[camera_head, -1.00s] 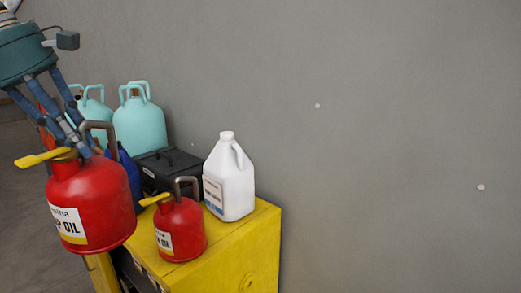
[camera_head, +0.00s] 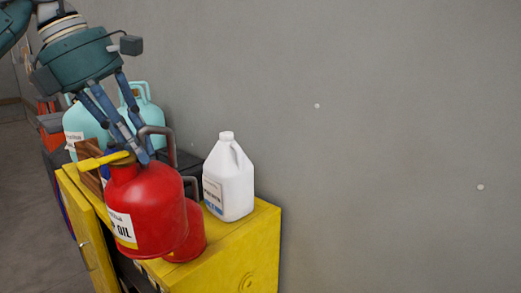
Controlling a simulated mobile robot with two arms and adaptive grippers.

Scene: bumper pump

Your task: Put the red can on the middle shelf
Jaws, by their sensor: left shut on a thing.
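My left gripper (camera_head: 138,153) is shut on the red can (camera_head: 152,205) at its top, near the grey handle and yellow spout. The can hangs upright in front of the yellow cabinet (camera_head: 235,258), and its white label reads "OIL". A smaller red can (camera_head: 197,235) stands on the cabinet top, mostly hidden behind the held can. The cabinet's door (camera_head: 90,240) stands open at the left. A dark opening shows below the held can, but no middle shelf can be made out. My right gripper is not in view.
A white jug (camera_head: 229,180) stands on the cabinet top near the wall. Two teal tanks (camera_head: 147,115) and a black case (camera_head: 187,163) are behind the gripper.

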